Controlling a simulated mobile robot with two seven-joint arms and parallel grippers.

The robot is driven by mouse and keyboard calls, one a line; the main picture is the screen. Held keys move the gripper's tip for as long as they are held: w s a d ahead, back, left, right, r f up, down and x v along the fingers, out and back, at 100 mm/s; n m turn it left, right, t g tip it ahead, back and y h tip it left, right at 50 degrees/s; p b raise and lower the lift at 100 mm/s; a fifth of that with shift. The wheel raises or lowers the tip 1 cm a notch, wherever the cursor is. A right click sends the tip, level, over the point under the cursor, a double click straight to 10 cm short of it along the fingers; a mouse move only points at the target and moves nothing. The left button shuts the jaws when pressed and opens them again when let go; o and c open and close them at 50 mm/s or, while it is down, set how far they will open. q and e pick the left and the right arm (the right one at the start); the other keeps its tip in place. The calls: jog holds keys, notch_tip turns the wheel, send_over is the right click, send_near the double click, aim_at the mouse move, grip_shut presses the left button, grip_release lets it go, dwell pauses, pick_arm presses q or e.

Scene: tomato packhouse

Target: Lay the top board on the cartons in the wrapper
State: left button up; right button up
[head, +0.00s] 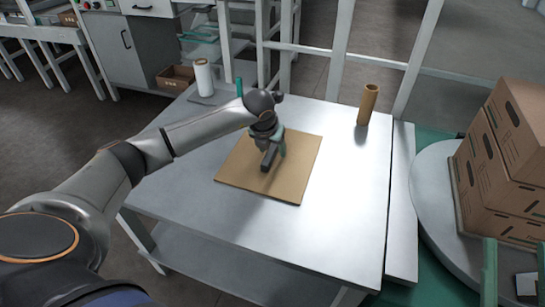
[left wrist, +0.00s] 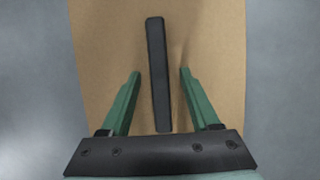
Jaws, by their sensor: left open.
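The top board (head: 300,185) is a flat brown sheet lying on the grey table. A black bar handle (head: 268,160) stands on its middle. My left gripper (head: 272,148) is over the board, pointing down. In the left wrist view, the open green fingers of this gripper (left wrist: 160,73) lie one on each side of the handle (left wrist: 157,85), apart from it, with the board (left wrist: 215,50) behind. The cartons (head: 510,135) are brown and stacked on the round grey turntable (head: 430,200) of the wrapper at the right.
A cardboard tube (head: 367,104) stands at the table's (head: 340,225) back right. A white roll (head: 203,77) stands at its back left. The table front is clear.

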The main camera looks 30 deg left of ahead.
pick_arm(q)
grip_shut()
dwell(0.5)
